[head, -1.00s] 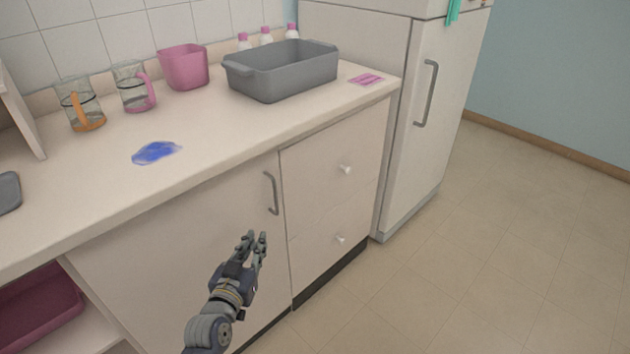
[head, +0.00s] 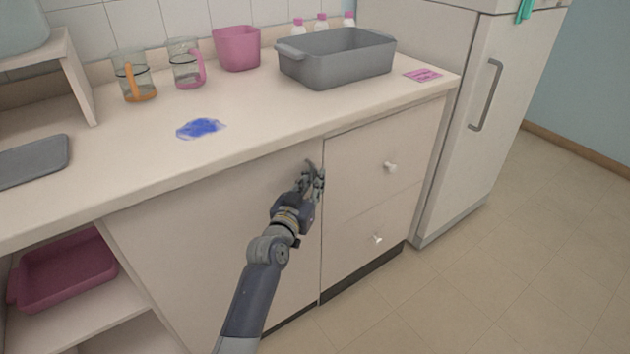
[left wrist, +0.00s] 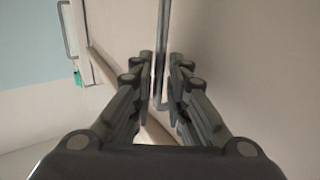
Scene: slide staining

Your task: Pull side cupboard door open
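The cupboard door (head: 215,245) is the pale flat panel under the counter, and it looks shut. Its grey upright bar handle (left wrist: 161,40) shows in the left wrist view. In the head view the handle is mostly hidden behind my left gripper (head: 313,175). My left gripper is at the handle near the door's right edge. In the left wrist view its two fingers (left wrist: 161,65) stand apart, one on each side of the bar, with a small gap on both sides. My right gripper is not in view.
Two drawers with white knobs (head: 390,167) adjoin the door on the right. A fridge (head: 480,130) stands beyond them. An open shelf with a pink tray (head: 65,272) is at the left. The counter (head: 130,190) overhangs the door. The floor (head: 500,290) at the right is clear.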

